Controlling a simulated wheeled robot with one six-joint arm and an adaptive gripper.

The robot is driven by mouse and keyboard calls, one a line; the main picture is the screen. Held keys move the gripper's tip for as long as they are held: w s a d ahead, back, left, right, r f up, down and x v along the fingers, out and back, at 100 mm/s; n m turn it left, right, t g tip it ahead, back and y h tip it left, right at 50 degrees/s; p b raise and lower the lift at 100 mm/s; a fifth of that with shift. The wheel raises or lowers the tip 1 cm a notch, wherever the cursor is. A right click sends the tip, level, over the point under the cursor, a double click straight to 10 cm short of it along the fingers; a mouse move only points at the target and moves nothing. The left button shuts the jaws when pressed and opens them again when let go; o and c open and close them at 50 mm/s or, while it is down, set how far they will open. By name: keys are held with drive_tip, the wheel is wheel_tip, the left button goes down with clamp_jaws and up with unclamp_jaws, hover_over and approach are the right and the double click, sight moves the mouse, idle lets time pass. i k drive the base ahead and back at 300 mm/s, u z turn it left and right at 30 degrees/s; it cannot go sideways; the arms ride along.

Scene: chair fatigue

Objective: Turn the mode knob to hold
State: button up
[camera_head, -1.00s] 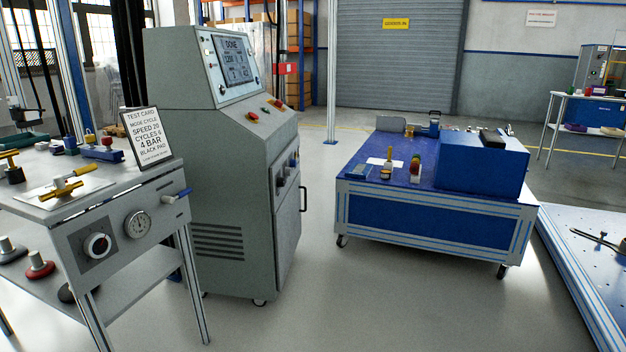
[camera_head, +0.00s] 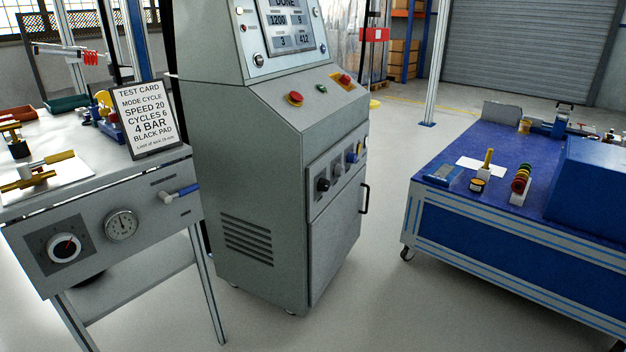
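A grey control cabinet (camera_head: 245,150) stands in the middle. Its screen (camera_head: 291,27) reads DONE with number fields. A side panel above the cabinet door carries a black knob (camera_head: 322,185), a second small control (camera_head: 337,170) and a blue control (camera_head: 353,154). Round controls also flank the screen, among them a knob (camera_head: 258,60) at its lower left. No labels are legible, so I cannot tell which is the mode knob or where it points. My gripper is not in view.
The left bench (camera_head: 130,188) has a dial knob (camera_head: 65,248), a gauge (camera_head: 121,226), a blue-handled valve (camera_head: 182,191) and a test card (camera_head: 149,120) reading MODE CYCLE. A blue cart (camera_head: 500,240) stands right. Floor between cabinet and cart is clear.

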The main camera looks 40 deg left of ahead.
sight(323, 185)
drive_tip(key=u, duration=0.8)
drive_tip(key=i, duration=0.9)
drive_tip(key=u, duration=0.85)
